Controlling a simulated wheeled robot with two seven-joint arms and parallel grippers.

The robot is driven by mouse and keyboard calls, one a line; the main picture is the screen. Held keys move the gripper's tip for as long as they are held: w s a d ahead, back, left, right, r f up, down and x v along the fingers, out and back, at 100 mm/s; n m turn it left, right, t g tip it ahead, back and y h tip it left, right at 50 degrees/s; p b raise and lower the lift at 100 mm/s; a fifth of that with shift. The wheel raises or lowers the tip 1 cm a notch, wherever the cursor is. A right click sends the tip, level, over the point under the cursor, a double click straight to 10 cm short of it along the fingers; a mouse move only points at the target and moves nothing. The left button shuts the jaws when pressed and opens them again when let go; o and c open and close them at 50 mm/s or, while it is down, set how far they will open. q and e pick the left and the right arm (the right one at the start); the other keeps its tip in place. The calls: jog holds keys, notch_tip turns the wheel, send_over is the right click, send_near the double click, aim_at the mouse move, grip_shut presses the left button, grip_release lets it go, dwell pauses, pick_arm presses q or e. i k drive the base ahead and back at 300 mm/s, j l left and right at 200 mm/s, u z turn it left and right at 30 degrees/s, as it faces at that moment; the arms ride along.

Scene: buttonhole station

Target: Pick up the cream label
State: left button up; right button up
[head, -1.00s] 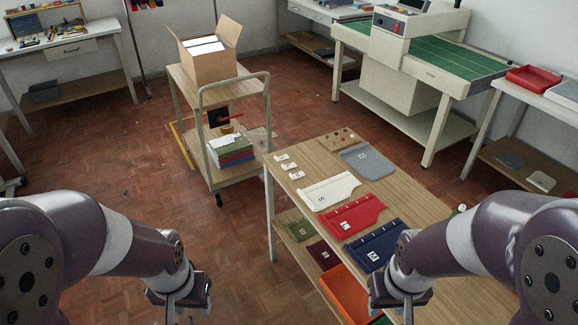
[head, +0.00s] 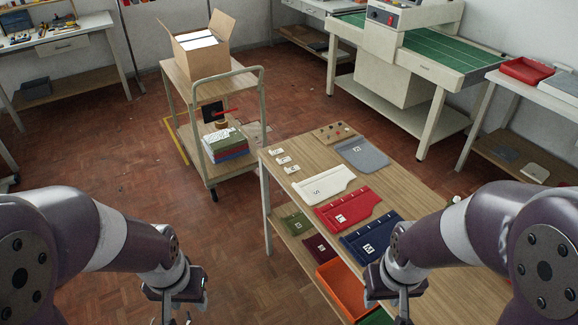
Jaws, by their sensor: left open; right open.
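Three small pale labels lie in a row along the left edge of the wooden table: a far one (head: 276,151), a middle one (head: 284,160) and a near one (head: 292,169). Their exact shades and marks are too small to tell apart, so I cannot say which is the cream label. A cream cloth piece (head: 327,182) with a letter patch lies just in front of them. My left gripper (head: 176,316) is open, low at left over the floor, well apart from the table. My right gripper (head: 402,306) is open at the table's near side, well short of the labels.
On the table (head: 405,188) lie grey (head: 368,157), red (head: 345,211) and navy (head: 368,240) cloth pieces and a wooden board with pegs (head: 333,132). An orange bin (head: 342,287) sits below. A trolley (head: 188,105) with an open carton (head: 201,62) stands behind left.

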aim_at(283, 161)
jog(key=z, duration=0.35)
jog(key=i+j+z, duration=0.1)
jog(key=z, duration=0.25)
jog(key=i+j+z, duration=0.1)
jog(key=z, duration=0.25)
jog(key=i+j+z, duration=0.15)
jog(key=j, duration=0.25)
jog(key=i+j+z, duration=0.15)
jog(key=j, duration=0.25)
jog(key=i+j+z, duration=0.2)
jog(key=j, duration=0.2)
jog(key=i+j+z, duration=0.15)
jog(key=j, duration=0.25)
jog(key=j+z, duration=0.15)
jog(key=j, duration=0.3)
jog(key=i+j, duration=0.1)
jog(key=j, duration=0.25)
